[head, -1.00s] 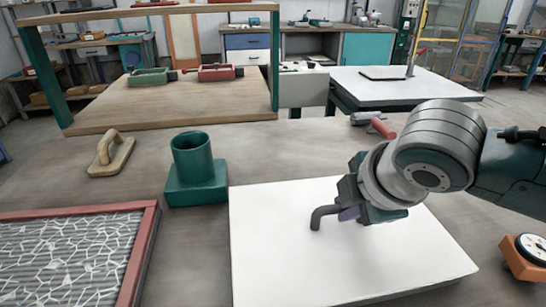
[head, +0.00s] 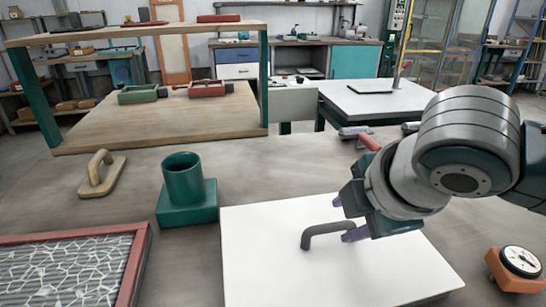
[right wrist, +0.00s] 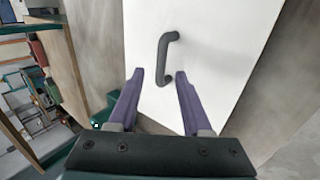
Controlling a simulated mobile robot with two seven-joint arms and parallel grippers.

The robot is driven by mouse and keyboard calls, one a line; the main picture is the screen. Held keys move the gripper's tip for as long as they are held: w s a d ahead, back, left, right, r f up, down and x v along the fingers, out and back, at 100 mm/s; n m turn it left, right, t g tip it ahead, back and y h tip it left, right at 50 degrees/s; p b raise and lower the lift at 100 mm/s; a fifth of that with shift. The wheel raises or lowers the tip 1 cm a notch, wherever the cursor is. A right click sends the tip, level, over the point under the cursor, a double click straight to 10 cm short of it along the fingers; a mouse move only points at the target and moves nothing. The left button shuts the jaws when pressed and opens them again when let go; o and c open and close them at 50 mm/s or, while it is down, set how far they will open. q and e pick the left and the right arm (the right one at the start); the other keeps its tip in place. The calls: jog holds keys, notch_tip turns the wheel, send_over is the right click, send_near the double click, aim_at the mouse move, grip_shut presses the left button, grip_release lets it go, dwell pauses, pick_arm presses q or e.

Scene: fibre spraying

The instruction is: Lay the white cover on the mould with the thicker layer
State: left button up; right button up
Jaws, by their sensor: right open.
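The white cover (head: 275,265) is a flat white panel lying at the front middle of the head view, with a dark grey bar handle (head: 325,228) on top. The handle also shows in the right wrist view (right wrist: 163,55). My right gripper (head: 346,218) is open, its purple fingers at the handle's right end. In the right wrist view the handle's near end appears between the fingertips (right wrist: 160,75); contact cannot be told. A red-framed mould (head: 140,265) with white fibre strands over a ribbed grey surface is at lower left, cut by the frame. No second mould is identifiable. My left gripper is out of view.
A green block with a round cup (head: 185,190) stands between the red frame and the cover. A beige float with a handle (head: 102,175) lies behind the frame. An orange dial gauge (head: 515,268) is at right. A wooden shelf (head: 190,115) stands behind.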

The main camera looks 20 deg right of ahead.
jog(key=d+p+v, duration=0.1)
jog(key=v, duration=0.5)
jog(key=s+a+f+m+g+y, duration=0.1)
jog(key=s+a+f+m, duration=0.1)
jog(key=s+m, duration=0.4)
jog(key=s+a+f+m+g, duration=0.2)
jog(key=s+a+m, duration=0.1)
jog(key=s+m, duration=0.4)
jog(key=shift+s+a+f+y, duration=0.2)
jog(key=shift+s+a+y, duration=0.2)
jog(key=shift+s, duration=0.45)
jog(key=shift+r, duration=0.1)
notch_tip(320, 180, up, 39)
jog(key=p, duration=3.9)
jog(key=shift+r, duration=0.1)
